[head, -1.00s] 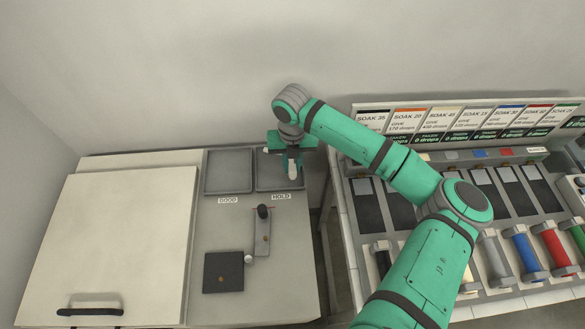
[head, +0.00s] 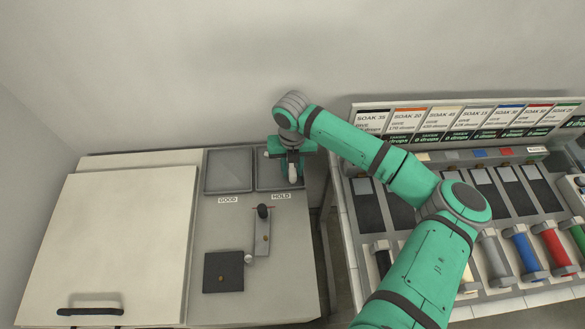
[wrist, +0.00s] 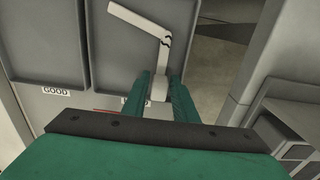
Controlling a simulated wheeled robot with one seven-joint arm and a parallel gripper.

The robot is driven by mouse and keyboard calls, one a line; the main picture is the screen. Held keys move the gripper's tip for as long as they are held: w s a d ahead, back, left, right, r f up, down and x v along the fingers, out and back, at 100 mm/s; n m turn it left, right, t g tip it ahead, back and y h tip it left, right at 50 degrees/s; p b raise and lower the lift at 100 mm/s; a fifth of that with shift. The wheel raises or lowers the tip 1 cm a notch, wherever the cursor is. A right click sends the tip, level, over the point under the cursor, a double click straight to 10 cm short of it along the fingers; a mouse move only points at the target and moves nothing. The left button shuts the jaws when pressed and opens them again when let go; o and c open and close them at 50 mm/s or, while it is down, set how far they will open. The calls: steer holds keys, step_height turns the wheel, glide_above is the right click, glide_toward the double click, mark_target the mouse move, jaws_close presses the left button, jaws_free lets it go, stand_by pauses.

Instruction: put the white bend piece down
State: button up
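The white bend piece (wrist: 162,58) is between the green fingers of my gripper (wrist: 159,84) in the wrist view. The fingers close on its near end; its other arm reaches away to the upper left. Dark wavy marks show near its bend. The piece is over the right-hand tray labelled HOLD (wrist: 105,60); I cannot tell whether it touches the tray floor. In the head view my gripper (head: 292,168) is over the HOLD tray (head: 262,184) and hides most of the piece.
The GOOD tray (head: 228,171) stands just left and looks empty. In front are a dark square plate (head: 223,272) and a narrow grey plate with a black knob (head: 263,212). A large pale lid (head: 115,240) is at left, a rack of coloured spools (head: 523,247) at right.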

mark_target(292, 169)
step_height(292, 169, up, 12)
stand_by(0.5)
stand_by(0.4)
